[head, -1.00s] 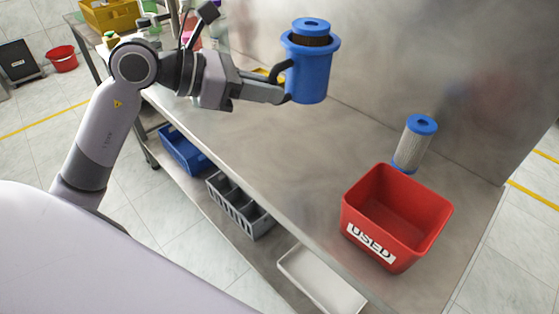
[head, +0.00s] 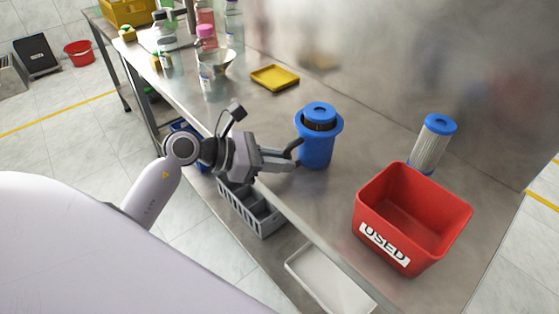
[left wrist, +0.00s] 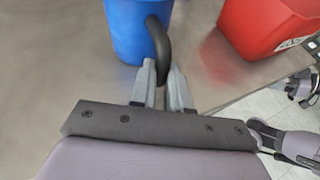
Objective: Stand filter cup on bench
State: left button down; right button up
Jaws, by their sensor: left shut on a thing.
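The filter cup (head: 316,150) is a blue cup with a wide rim and a dark side handle. A dark cartridge with a blue cap sits in its top. It is upright, at or just above the steel bench (head: 255,115); I cannot tell whether its base touches. My left gripper (head: 292,160) is shut on the cup's handle, left of the cup. In the left wrist view the fingers (left wrist: 163,85) close on the black handle and the blue cup wall (left wrist: 125,30) stands just beyond. My right gripper is not in the head view; an arm part shows at the right edge of the left wrist view.
A red bin marked USED (head: 412,220) stands to the right, with a white pleated filter with blue ends (head: 432,150) behind it. Bare bench lies around the cup.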

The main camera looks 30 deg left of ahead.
pick_arm(q)
jog(key=shift+f, duration=0.1)
jog(key=c, duration=1.1)
grip_release()
jog(key=b+v, duration=0.1)
jog(key=v, duration=1.1)
